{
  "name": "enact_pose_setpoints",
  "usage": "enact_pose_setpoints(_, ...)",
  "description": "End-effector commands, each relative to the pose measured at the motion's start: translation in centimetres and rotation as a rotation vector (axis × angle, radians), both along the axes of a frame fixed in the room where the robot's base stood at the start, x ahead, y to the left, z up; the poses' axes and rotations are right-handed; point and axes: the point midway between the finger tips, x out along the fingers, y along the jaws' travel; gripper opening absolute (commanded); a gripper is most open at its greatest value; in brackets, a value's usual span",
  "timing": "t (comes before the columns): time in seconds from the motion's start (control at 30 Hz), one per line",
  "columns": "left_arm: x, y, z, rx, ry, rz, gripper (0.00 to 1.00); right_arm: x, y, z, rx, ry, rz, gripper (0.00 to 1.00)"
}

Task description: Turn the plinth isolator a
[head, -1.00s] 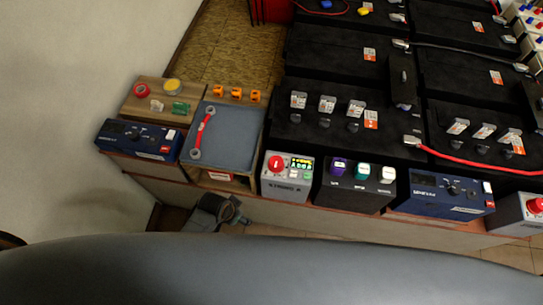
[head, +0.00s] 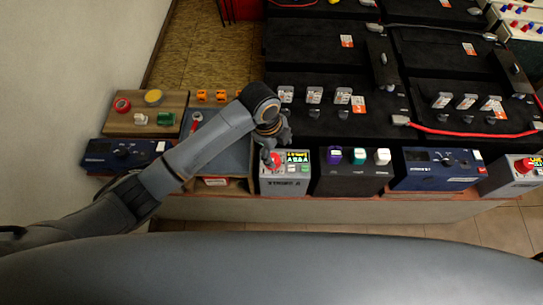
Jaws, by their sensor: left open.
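A grey box with a red rotary knob (head: 277,161) and a small lit green-and-yellow display stands at the front edge of the bench; I take it for plinth isolator a (head: 286,187), though its label is too small to read. My left arm reaches in from the left over the bench. My left gripper (head: 272,152) is open and points down, just above the red knob and partly covering it. I cannot tell whether the fingers touch the knob. My right gripper is not in view.
A similar grey box with a red knob (head: 524,165) stands far right. Between are a black box with three coloured knobs (head: 345,184) and a blue unit (head: 435,169). Black batteries (head: 330,125) with upright tabs fill the bench behind. A wooden board (head: 140,128) with buttons is at left.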

Motion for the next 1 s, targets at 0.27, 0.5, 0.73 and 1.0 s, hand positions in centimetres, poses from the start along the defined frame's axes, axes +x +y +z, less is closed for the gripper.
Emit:
enact_pose_setpoints(0.27,2.5,1.6,3.1,0.169,-0.024,-0.383,0.67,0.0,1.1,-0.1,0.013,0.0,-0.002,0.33)
enact_pose_setpoints(0.5,2.6,1.7,1.2,0.179,-0.018,-0.407,0.67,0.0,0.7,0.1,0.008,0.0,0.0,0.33)
enact_pose_setpoints(0.73,2.6,1.6,-3.7,0.178,-0.019,-0.405,0.67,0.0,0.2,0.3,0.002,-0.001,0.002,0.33)
enact_pose_setpoints(1.0,2.8,1.4,-8.6,0.177,-0.023,-0.404,0.67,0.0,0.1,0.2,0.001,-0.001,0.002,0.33)
